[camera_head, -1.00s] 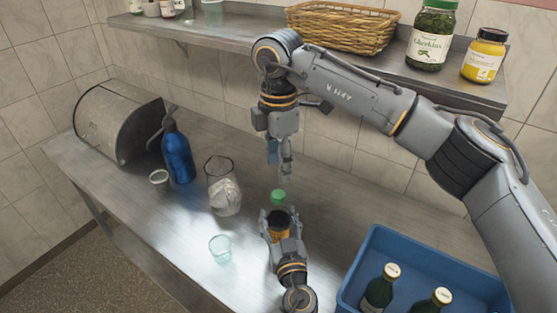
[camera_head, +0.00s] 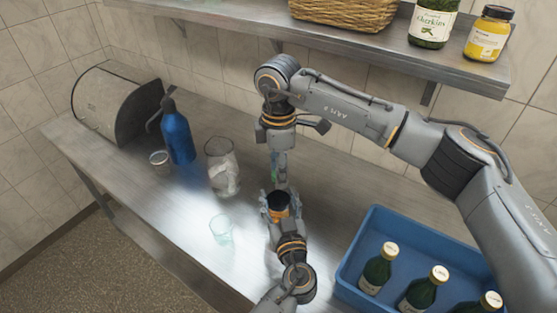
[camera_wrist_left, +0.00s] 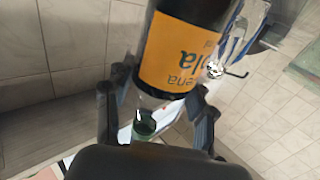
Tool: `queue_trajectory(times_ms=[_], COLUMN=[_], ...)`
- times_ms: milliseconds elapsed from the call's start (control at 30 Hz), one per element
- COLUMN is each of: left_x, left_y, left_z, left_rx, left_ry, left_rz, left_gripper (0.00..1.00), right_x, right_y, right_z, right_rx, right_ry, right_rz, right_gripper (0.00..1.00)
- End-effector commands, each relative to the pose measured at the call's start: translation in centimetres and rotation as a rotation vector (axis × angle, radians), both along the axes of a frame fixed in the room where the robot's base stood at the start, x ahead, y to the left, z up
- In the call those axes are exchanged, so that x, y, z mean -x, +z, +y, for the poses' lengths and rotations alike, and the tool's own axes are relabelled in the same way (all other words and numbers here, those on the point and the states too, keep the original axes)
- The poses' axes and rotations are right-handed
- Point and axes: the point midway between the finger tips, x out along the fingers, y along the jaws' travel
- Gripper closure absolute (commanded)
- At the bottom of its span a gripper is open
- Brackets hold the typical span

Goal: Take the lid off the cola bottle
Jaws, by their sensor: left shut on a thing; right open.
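My left gripper (camera_head: 278,208) comes up from the bottom of the head view and is shut on the cola bottle (camera_head: 279,199), which has an orange label and dark contents. The label (camera_wrist_left: 180,52) shows upside down in the left wrist view, with the left gripper's fingers (camera_wrist_left: 155,115) on either side. My right gripper (camera_head: 279,181) is open and points down at the bottle's top. It partly hides the lid (camera_head: 274,162), and I cannot tell whether they touch.
A blue crate (camera_head: 357,236) with several dark bottles is at the lower right. A blue bottle (camera_head: 178,138), a glass pitcher (camera_head: 221,168) and a glass (camera_head: 221,229) stand left on the metal counter (camera_head: 130,172). A shelf (camera_head: 230,22) with jars and a basket runs above.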

Motion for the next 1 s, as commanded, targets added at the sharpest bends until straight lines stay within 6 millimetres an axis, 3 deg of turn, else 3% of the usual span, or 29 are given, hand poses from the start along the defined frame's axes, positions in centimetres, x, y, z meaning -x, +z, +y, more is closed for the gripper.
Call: queue_trajectory(times_ms=[200, 433, 700, 1000], left_x=[-0.01, -0.01, -0.01, -0.01], left_y=[0.00, 0.00, 0.00, -0.01], left_z=[0.00, 0.00, 0.00, 0.00], left_rx=[0.000, 0.000, 0.000, 0.000], left_ry=[0.000, 0.000, 0.000, 0.000], left_rz=[0.000, 0.000, 0.000, 0.000], left_gripper=[1.00, 1.00, 1.00, 1.00], right_x=[0.00, -0.01, -0.03, -0.06], right_y=[-0.02, 0.00, 0.03, 0.10], right_z=[-0.02, -0.02, -0.04, -0.04], right_rx=[0.000, 0.000, 0.001, 0.001], right_ry=[0.000, 0.000, 0.064, 0.592], right_rz=[0.000, 0.000, -0.001, -0.002], right_gripper=[0.52, 0.99, 1.00, 1.00])
